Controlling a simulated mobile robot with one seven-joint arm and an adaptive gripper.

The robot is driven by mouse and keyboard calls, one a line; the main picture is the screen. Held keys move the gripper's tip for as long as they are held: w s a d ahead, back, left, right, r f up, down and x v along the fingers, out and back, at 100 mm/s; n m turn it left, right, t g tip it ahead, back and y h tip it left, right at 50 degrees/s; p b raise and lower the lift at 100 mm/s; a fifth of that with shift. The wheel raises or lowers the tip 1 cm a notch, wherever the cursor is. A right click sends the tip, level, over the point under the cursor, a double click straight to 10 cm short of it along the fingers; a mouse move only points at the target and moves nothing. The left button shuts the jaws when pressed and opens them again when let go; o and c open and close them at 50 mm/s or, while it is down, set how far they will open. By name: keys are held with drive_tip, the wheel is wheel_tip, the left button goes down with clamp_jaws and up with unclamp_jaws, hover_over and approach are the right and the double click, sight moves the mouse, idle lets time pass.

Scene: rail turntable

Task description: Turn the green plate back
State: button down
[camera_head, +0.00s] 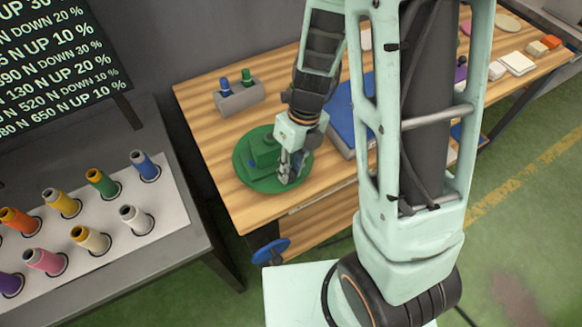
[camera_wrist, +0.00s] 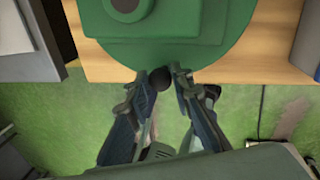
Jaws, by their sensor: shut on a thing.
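The green plate (camera_head: 268,184) is a round turntable near the left front edge of the wooden bench. A stepped green block (camera_head: 263,146) stands on it. In the wrist view the plate (camera_wrist: 238,25) fills the top, with part of the green block above it. My gripper (camera_head: 289,176) points down at the plate's right front rim. In the wrist view its two fingers (camera_wrist: 165,76) are closed around a dark round knob (camera_wrist: 160,79) at the plate's edge. The knob is hidden by the fingers in the head view.
A grey holder (camera_head: 240,98) with green and blue pegs stands behind the plate. A blue panel (camera_head: 341,120) lies to its right. A blue handwheel (camera_head: 272,251) is below the bench front. A table with several coloured spools (camera_head: 100,182) is on the left.

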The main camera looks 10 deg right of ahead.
drive_tip(key=c, duration=1.7)
unclamp_jaws()
drive_tip(key=shift+r, duration=0.1)
drive_tip(key=r, duration=0.4)
drive_tip(key=d+r, duration=0.1)
drive_tip(key=r, duration=0.2)
drive_tip(key=w+r, duration=0.1)
drive_tip(key=r, duration=0.3)
drive_tip(key=shift+w+d+r, duration=0.1)
drive_tip(key=shift+d+r, duration=0.25)
drive_tip(key=shift+d, duration=0.05)
